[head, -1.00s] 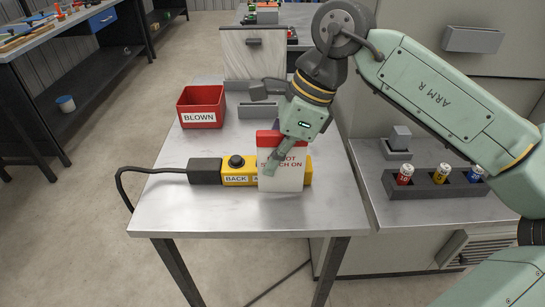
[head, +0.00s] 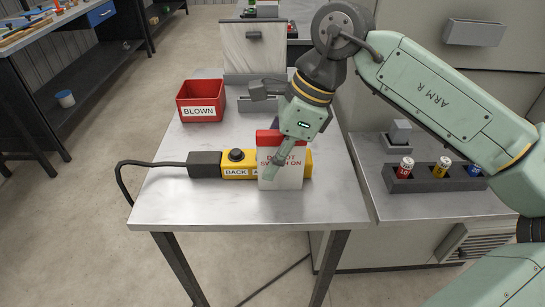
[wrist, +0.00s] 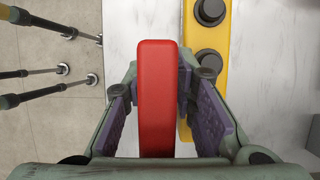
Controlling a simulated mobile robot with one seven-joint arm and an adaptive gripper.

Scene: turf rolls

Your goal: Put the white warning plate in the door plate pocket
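The warning plate (head: 281,172) is white with a red top band and red lettering, partly covered by a finger in the head view. It is upright in front of the yellow pendant box. My gripper (head: 279,158) is shut on it. In the wrist view the plate's red top edge (wrist: 157,95) lies between the two finger pads of my gripper (wrist: 160,90). A pale door panel (head: 252,50) with a dark handle stands at the back of the table. A grey slotted holder (head: 256,104) is in front of it, partly hidden; I cannot tell if it is the pocket.
A yellow pendant box (head: 236,171) with black buttons and a cable lies on the metal table (head: 200,211). A red bin (head: 201,101) marked BLOWN stands at the back left. A grey rack (head: 435,180) of coloured fuses is on the right-hand surface. The table's front is clear.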

